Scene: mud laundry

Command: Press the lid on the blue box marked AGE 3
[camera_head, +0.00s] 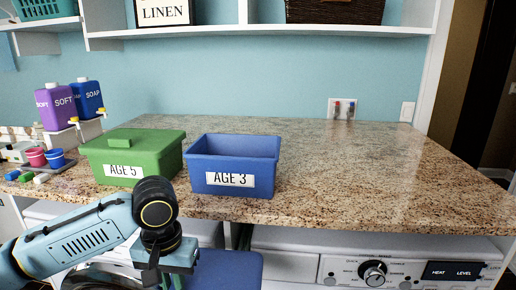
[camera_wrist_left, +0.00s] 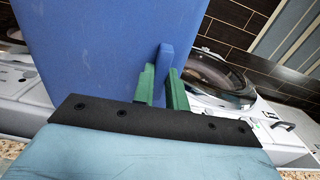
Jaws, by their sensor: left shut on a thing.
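The blue box marked AGE 3 (camera_head: 233,181) stands upright on the granite counter, its top open. A blue lid (camera_head: 230,272) shows at the bottom of the head view, in front of the counter's front edge and lower than the box. My left gripper (camera_wrist_left: 161,88) is shut on the lid's handle (camera_wrist_left: 164,60), its green fingers on either side. The lid's flat panel (camera_wrist_left: 95,45) fills the upper left of the left wrist view. In the head view the left fingertips are mostly hidden by the wrist. My right gripper is not in view.
A green box marked AGE 5 (camera_head: 134,159), with its lid on, stands just left of the blue box. The counter (camera_head: 370,165) right of the blue box is clear. A washer (camera_head: 380,268) is below.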

